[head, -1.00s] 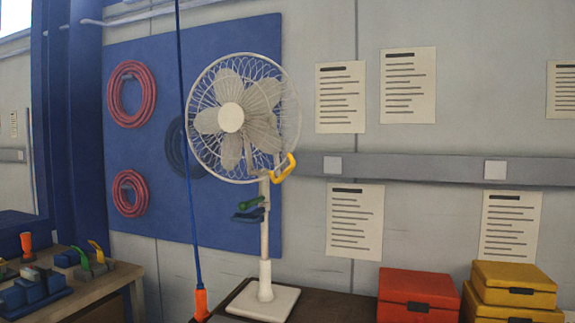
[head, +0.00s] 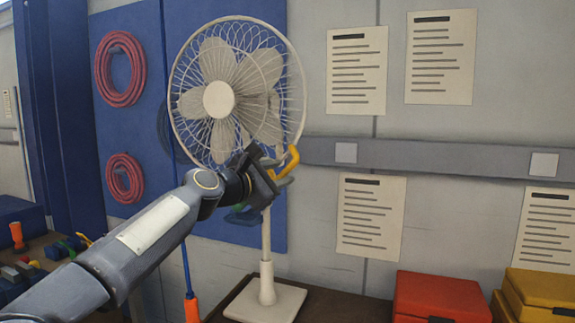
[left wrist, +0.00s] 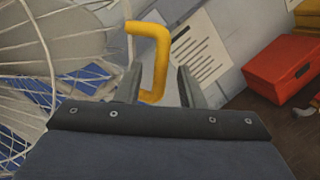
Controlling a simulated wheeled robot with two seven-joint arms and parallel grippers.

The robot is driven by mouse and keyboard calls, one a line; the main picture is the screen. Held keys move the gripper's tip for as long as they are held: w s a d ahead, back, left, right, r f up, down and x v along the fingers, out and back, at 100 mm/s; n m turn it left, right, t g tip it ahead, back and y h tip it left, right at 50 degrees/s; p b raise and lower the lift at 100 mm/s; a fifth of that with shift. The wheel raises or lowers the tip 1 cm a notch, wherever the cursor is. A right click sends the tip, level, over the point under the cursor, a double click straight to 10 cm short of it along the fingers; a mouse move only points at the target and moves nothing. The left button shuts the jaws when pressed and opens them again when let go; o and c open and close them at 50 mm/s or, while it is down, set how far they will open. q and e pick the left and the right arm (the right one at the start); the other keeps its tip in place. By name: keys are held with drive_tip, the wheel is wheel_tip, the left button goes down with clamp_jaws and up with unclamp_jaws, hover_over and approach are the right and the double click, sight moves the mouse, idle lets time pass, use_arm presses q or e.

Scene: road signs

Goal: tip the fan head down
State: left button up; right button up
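The white fan stands on a square base (head: 265,301), its head (head: 235,90) upright and facing forward. A yellow handle (head: 291,160) sticks out at the lower right of the head. My left gripper (head: 275,170) is at the handle, below and right of the cage. In the left wrist view the gripper (left wrist: 158,85) is open. The yellow handle (left wrist: 160,50) hangs between its two fingers, with a gap visible on the right. The cage (left wrist: 40,60) is close on the left there. The green and blue levers on the pole are partly hidden by my gripper. My right gripper is not in view.
The fan stands on a dark table (head: 340,308). A red box (head: 440,298) and yellow boxes (head: 540,290) are to its right. A blue cord with an orange end (head: 192,310) hangs behind my left arm. Sheets of paper are on the wall.

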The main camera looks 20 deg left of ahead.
sight(284, 172)
use_arm(q)
drive_tip(key=shift+p+x, duration=0.45)
drive_tip(key=shift+x, duration=1.15)
drive_tip(key=shift+c, duration=0.4)
clamp_jaws()
